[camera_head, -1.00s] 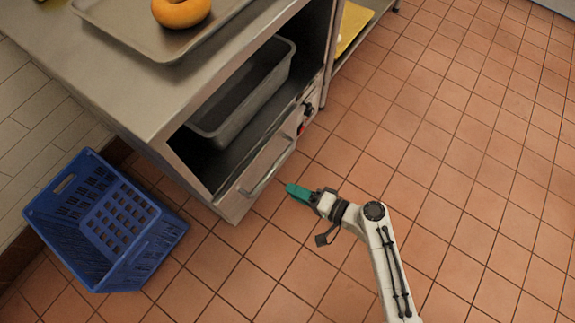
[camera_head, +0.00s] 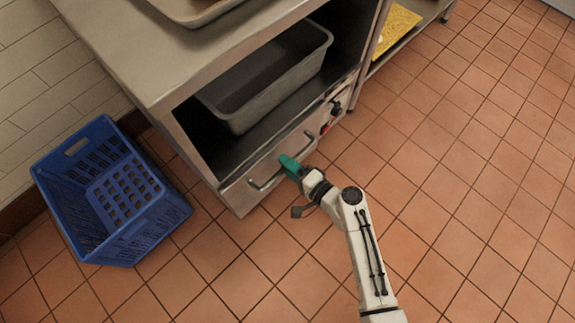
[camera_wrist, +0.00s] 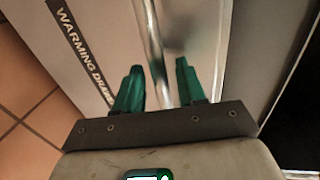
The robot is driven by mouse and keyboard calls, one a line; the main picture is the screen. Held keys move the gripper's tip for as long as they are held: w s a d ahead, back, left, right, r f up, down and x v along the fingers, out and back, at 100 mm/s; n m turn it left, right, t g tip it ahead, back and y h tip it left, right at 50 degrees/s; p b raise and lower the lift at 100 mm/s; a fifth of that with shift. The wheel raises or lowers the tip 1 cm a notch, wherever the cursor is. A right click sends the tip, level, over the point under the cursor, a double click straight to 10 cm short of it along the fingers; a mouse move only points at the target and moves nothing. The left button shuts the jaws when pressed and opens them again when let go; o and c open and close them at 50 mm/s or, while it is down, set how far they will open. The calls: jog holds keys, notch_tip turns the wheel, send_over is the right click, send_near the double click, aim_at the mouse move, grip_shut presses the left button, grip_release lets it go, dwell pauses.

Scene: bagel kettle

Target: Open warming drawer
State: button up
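The warming drawer (camera_head: 239,191) is the steel front at the bottom of the counter unit, and it looks closed. Its bar handle (camera_head: 266,182) runs along the front. In the wrist view the drawer front (camera_wrist: 107,32) carries a dark label reading "WARMING DRA…", partly hidden by a finger. My gripper (camera_head: 286,163) is at the handle in the head view. In the wrist view my gripper (camera_wrist: 158,80) has its two green fingers apart, with the handle bar (camera_wrist: 152,45) running between them. I cannot tell whether either finger touches the bar.
A grey bin (camera_head: 268,85) sits in the open shelf above the drawer. Knobs and a red switch (camera_head: 325,128) are right of the handle. A blue crate (camera_head: 108,195) stands on the floor at left. The tiled floor (camera_head: 450,215) to the right is clear.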

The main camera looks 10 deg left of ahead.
jog(key=shift+w+a, duration=0.2)
jog(key=shift+a, duration=0.1)
jog(key=shift+c, duration=0.3)
grip_shut()
